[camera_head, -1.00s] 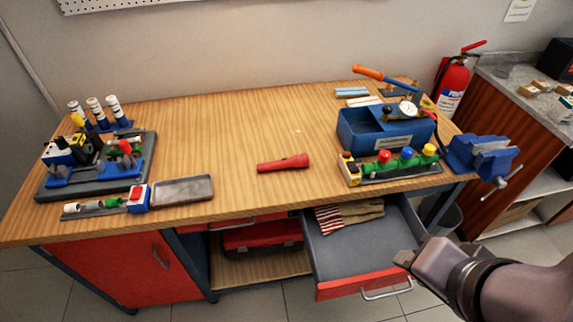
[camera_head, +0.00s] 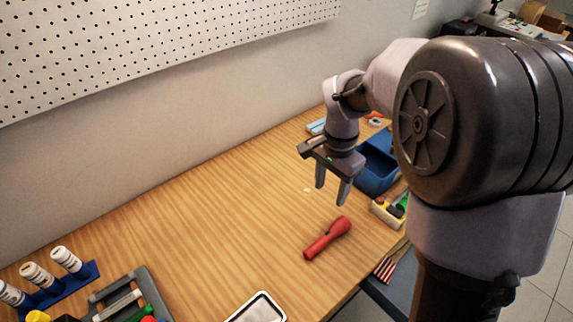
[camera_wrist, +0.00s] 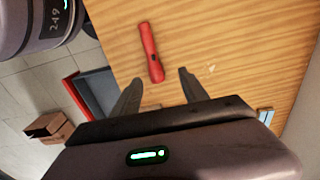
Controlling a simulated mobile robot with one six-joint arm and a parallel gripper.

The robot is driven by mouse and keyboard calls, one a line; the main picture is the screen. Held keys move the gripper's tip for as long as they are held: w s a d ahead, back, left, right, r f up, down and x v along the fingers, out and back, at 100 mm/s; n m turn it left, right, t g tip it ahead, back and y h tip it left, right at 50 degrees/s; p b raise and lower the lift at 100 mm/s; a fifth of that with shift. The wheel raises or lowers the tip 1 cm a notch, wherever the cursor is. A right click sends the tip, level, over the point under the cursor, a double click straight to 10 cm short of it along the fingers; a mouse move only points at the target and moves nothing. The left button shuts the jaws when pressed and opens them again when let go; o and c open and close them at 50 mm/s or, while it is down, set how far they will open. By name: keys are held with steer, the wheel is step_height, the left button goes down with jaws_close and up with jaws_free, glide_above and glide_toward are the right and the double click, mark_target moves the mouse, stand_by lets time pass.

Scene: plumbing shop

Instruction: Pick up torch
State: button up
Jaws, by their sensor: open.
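The red torch (camera_head: 328,238) lies flat on the wooden workbench (camera_head: 215,210), near its front edge, in the head view. It also shows in the wrist view (camera_wrist: 150,52), beyond and roughly between the fingertips. My gripper (camera_head: 332,192) is open and empty. It points down above the bench, apart from the torch, and appears a little behind it in the head view. Both fingers also show in the wrist view (camera_wrist: 160,80).
A blue bin (camera_head: 376,170) and a small block with coloured parts (camera_head: 388,212) stand to the right, partly hidden by my arm. A grey tray (camera_head: 258,308) is at the front. The bench around the torch is clear.

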steer(key=b, duration=0.2)
glide_above(331, 233)
step_height(331, 233, down, 5)
steer(key=f+b, duration=0.1)
steer(key=f, duration=0.3)
steer(key=f+b, duration=0.1)
steer(key=f, duration=0.2)
steer(key=shift+w+b, duration=0.3)
steer(key=shift+w, duration=0.05)
steer(key=f+b, duration=0.1)
steer(key=f, duration=0.2)
steer(key=f+b, duration=0.1)
steer(key=f, duration=0.1)
steer(key=shift+s+f+b, duration=0.3)
steer(key=shift+r, duration=0.15)
steer(key=shift+c, duration=0.6)
jaws_close()
